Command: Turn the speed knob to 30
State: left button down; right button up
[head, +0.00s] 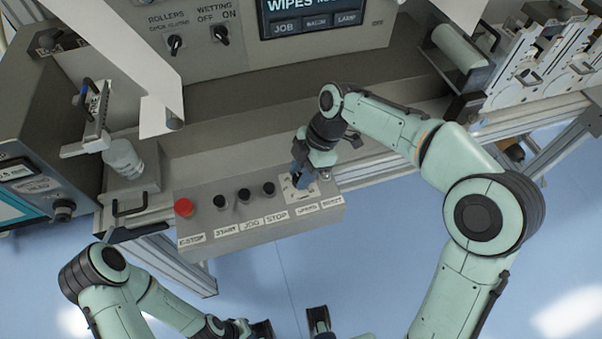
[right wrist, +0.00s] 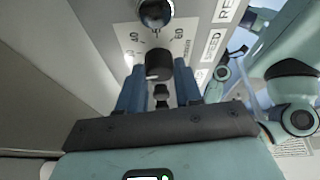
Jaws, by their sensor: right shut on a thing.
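The control box (head: 262,238) has a labelled row along its front edge. In the right wrist view, the black speed knob (right wrist: 158,66) sits on a white dial plate (right wrist: 182,46), where 40 and 60 are readable. A small white mark shows on the knob's near side; its exact reading cannot be told. My right gripper (head: 300,178) reaches down onto the dial from above. Its blue fingers (right wrist: 160,88) are shut on the knob, one on each side. In the head view the gripper hides the knob. My left gripper (head: 264,329) is low at the picture's bottom, partly cut off.
A red E-stop button (head: 184,207) and several black buttons (head: 244,195) stand left of the dial. A round, shiny-edged control (right wrist: 155,13) is beyond the knob in the wrist view. The machine's upright panel (head: 215,65) stands behind. Blue floor (head: 275,285) lies open in front.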

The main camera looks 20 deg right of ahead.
jog(key=shift+s+m, duration=0.1)
jog(key=shift+m, duration=0.4)
jog(key=shift+t+b, duration=0.3)
jog(key=o, duration=1)
jog(key=p+v, duration=0.2)
jog(key=v, duration=1.1)
jog(key=shift+r, duration=0.15)
